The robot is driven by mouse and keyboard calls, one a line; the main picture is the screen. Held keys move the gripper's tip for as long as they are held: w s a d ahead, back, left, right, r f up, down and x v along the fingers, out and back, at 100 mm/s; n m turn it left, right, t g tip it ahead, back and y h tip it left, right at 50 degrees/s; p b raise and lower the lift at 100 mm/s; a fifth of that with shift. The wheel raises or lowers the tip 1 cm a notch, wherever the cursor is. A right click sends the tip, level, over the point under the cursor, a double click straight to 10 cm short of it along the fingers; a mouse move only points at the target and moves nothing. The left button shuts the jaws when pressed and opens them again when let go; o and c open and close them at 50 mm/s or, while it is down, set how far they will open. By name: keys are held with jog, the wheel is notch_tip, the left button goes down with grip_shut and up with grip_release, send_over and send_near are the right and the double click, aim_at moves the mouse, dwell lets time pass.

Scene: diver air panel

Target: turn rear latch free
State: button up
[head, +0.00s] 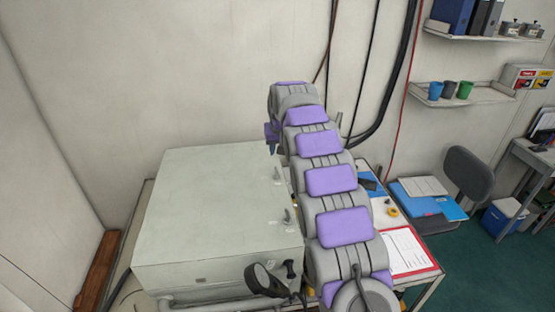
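A pale grey panel box (205,205) stands on a table left of my arm. Two small grey latches show along its right edge: a rear latch (277,175) and a nearer latch (287,215). Both look to stand up from the edge, but they are too small to tell how far each is turned. My jointed grey and purple arm reaches away past the box's right side and bends down at its far end, near the box's back right corner. My gripper's fingers are hidden there behind the arm and box. I see no contact with the rear latch.
A round black fitting (265,280) and a pipe sit at the box's front. A red clipboard (408,252) and a yellow tape roll (393,212) lie right of my arm. Hoses (385,90) hang on the back wall. A chair (468,172) stands farther right.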

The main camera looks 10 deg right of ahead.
jog(key=v, duration=0.4)
jog(key=shift+s, duration=0.1)
jog(key=s+f+g+b, duration=0.2)
jog(key=s+f+b, duration=0.3)
jog(key=s, duration=1.4)
jog(key=s+f+g+b, duration=0.2)
jog(key=s+f+b, duration=0.3)
jog(key=s, duration=1.5)
jog(key=s+f+g+b, duration=0.2)
jog(key=s+f+b, duration=0.3)
jog(key=s+f, duration=0.6)
jog(key=s, duration=0.8)
jog(key=shift+s+d, duration=0.15)
jog(key=shift+s, duration=0.05)
